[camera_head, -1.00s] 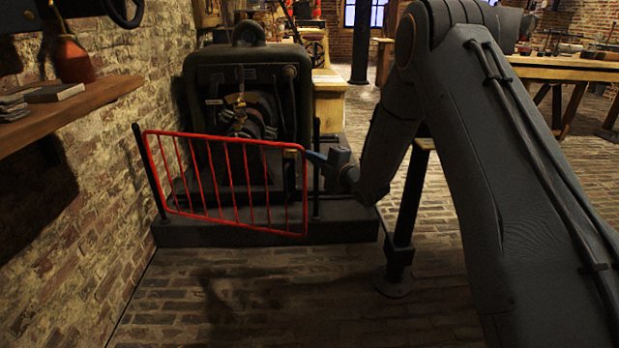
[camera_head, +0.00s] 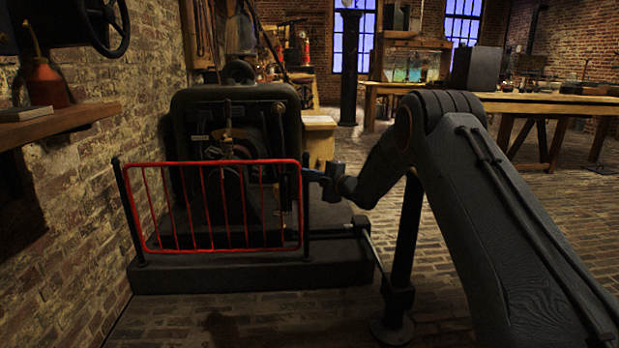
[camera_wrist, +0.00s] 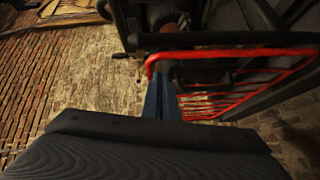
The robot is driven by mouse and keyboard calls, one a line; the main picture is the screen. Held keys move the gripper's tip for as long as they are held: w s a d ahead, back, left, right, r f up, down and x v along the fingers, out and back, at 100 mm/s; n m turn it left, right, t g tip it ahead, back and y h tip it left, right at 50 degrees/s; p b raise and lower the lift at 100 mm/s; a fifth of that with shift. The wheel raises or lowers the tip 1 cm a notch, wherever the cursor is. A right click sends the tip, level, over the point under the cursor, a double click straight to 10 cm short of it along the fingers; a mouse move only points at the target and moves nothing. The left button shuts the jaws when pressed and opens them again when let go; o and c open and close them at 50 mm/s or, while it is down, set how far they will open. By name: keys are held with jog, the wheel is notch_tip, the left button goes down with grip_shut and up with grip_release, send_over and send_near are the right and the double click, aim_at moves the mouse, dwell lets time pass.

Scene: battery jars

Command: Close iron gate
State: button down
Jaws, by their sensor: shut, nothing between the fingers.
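The iron gate (camera_head: 213,250) is a red barred frame in front of a dark machine (camera_head: 235,120). It spans from a black post (camera_head: 131,213) at the left to a black post (camera_head: 306,208) at the right. Its free right edge is beside the right post; I cannot tell whether it is latched. My gripper (camera_head: 304,172) is at the upper right corner of the gate, by the top of the right post. In the wrist view, the blue fingers (camera_wrist: 161,98) are shut and empty, close to the red gate corner (camera_wrist: 152,64); contact is unclear.
A brick wall with a wooden shelf (camera_head: 60,126) stands at the left. A black stand (camera_head: 400,270) rises from the floor right of the machine's base. A long wooden table (camera_head: 560,105) stands at the back right. The brick floor between is open.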

jog(key=shift+r, duration=0.15)
jog(key=s+a+r+m+h+p, duration=0.2)
jog(key=s+r+m, duration=0.1)
jog(key=r, duration=0.4)
jog(key=s+a+r+m+h+p, duration=0.1)
jog(key=s+r+m+h+p, duration=0.15)
jog(key=r, duration=0.45)
jog(key=s+d+f+m+g+h, duration=0.2)
jog(key=s+f+m+g, duration=0.15)
jog(key=s, duration=1.75)
jog(key=s+d+f+m+g+h+b, duration=0.1)
jog(key=s+d+f+m+g+h, duration=0.3)
jog(key=s, duration=1.7)
jog(key=s+f+m+g+y, duration=0.1)
jog(key=s+f+m+g, duration=0.35)
jog(key=s, duration=1.55)
jog(key=d+r+m+h+p, duration=0.1)
jog(key=d+r+m+p, duration=0.2)
jog(key=d+r+p, duration=0.7)
jog(key=s+d+r+m+h+p, duration=0.1)
jog(key=d+r+m+p, duration=0.3)
jog(key=d+r+p, duration=0.6)
jog(key=shift+s+d+r+g+p, duration=0.25)
jog(key=shift+r+p, duration=3.6)
jog(key=shift+p, duration=3.4)
